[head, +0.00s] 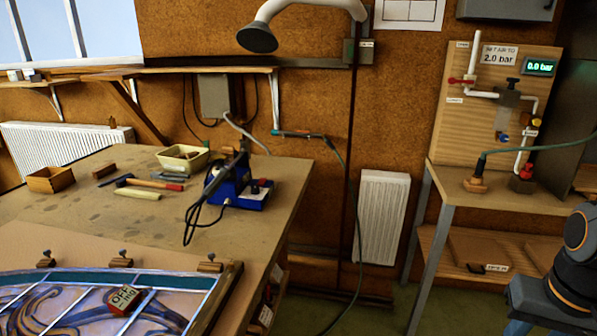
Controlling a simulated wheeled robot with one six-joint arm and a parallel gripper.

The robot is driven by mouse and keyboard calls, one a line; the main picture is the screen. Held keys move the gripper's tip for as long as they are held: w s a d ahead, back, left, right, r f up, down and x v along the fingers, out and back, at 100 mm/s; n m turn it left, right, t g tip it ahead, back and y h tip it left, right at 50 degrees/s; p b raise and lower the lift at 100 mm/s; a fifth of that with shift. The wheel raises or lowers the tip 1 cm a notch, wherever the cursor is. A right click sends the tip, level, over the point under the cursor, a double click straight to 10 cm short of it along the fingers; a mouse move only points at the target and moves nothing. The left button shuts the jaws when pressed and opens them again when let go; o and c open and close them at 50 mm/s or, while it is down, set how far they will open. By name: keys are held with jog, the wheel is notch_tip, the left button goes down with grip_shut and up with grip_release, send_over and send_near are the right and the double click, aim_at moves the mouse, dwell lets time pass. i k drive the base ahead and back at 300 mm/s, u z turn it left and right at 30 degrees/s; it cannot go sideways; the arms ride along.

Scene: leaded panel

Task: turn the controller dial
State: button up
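A blue soldering station (236,188) sits near the right edge of the workbench. Its front carries a small red part and a dark part; I cannot tell which is a dial or how it is set. A small red and white block (124,299) marked "OFF" and "HI" lies on the leaded panel (70,305) at the lower left. I cannot tell which of these is the controller. Part of my own arm, dark with an orange ring, shows at the lower right edge. My gripper is not in view.
The workbench (110,215) holds hand tools, a wooden box (50,179) and a cream tray (182,158). A stand with an air board (495,110) reading 0.0 bar stands at the right. A cable hangs beside a white radiator (383,215). Floor shows between bench and stand.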

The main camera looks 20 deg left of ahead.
aim_at(255, 188)
jog(key=z, duration=0.05)
jog(key=i, duration=0.75)
jog(key=u, duration=0.7)
jog(key=i, duration=0.65)
jog(key=u, duration=0.5)
